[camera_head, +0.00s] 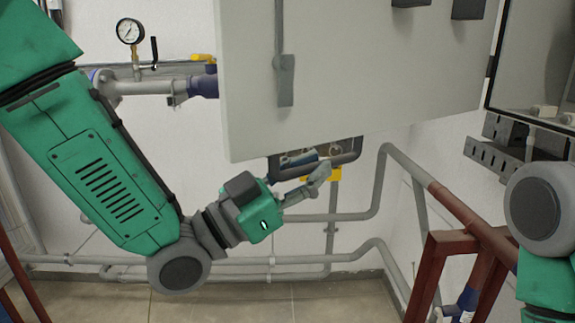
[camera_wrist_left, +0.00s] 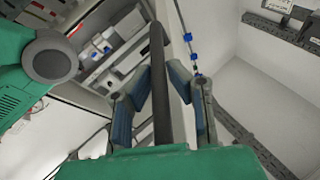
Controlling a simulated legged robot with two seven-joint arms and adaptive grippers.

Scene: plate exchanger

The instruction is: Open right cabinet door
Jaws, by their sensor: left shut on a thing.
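A light grey cabinet door (camera_head: 370,80) stands swung out across the upper middle of the head view, with a flat grey lever (camera_head: 285,80) on its face. To its right the cabinet (camera_head: 540,55) is open and its inside shows. My left gripper (camera_head: 322,173) is at the door's lower edge, one finger showing below it. The exact contact is partly hidden. My right gripper is out of view.
Grey pipes (camera_head: 330,262) run along the wall below the door. A pressure gauge (camera_head: 130,31) and valve piping are at the upper left. A red-brown frame (camera_head: 430,272) and a perforated metal bracket (camera_head: 500,155) are on the right, near my right arm.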

